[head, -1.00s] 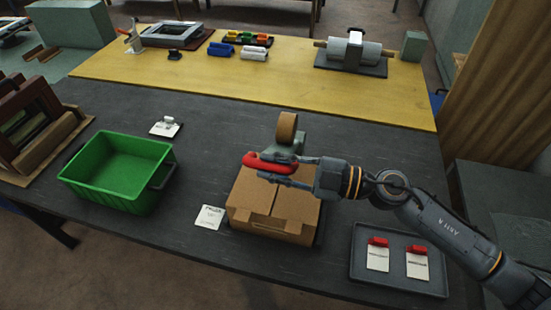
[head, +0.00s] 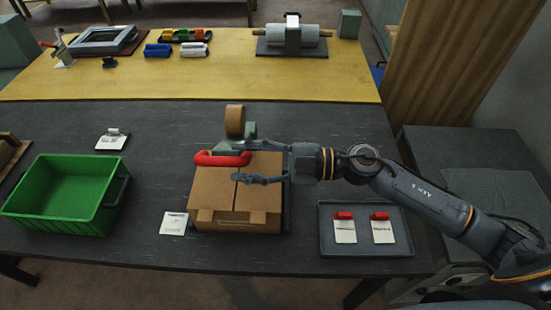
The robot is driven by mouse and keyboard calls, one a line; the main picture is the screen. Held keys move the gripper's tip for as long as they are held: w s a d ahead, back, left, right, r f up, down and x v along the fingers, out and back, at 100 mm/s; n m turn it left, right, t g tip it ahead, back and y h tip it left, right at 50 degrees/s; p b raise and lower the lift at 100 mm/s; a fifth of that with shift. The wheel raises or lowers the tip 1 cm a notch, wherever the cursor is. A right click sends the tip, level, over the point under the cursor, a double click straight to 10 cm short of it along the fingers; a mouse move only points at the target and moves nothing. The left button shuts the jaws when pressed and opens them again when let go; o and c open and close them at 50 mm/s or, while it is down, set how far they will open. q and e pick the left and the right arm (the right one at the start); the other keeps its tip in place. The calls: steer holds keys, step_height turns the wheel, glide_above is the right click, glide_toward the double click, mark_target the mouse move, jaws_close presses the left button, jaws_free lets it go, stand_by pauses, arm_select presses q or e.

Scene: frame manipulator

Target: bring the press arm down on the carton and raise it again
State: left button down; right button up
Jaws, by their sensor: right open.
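A closed brown carton (head: 213,190) sits on the dark grey table. At its back edge is a grey-green device with a brown roll (head: 235,120) and a red handle (head: 221,159). It looks like a tape dispenser; I cannot tell whether it is the press arm. My right gripper (head: 240,163) comes in from the right over the carton, fingers apart and pointing left. Its upper fingertip is close to the handle's right end; I cannot tell whether they touch. The lower finger is over the carton top, with nothing held between them. My left gripper is not in view.
A green crate (head: 60,228) stands left. A tray (head: 365,247) with two red-clipped cards lies right of the carton. A white card (head: 174,223) lies left of it. A roller device (head: 292,38) stands on the yellow table (head: 200,82).

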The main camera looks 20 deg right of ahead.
steer(key=v, duration=0.8)
steer(key=shift+d+r, duration=0.1)
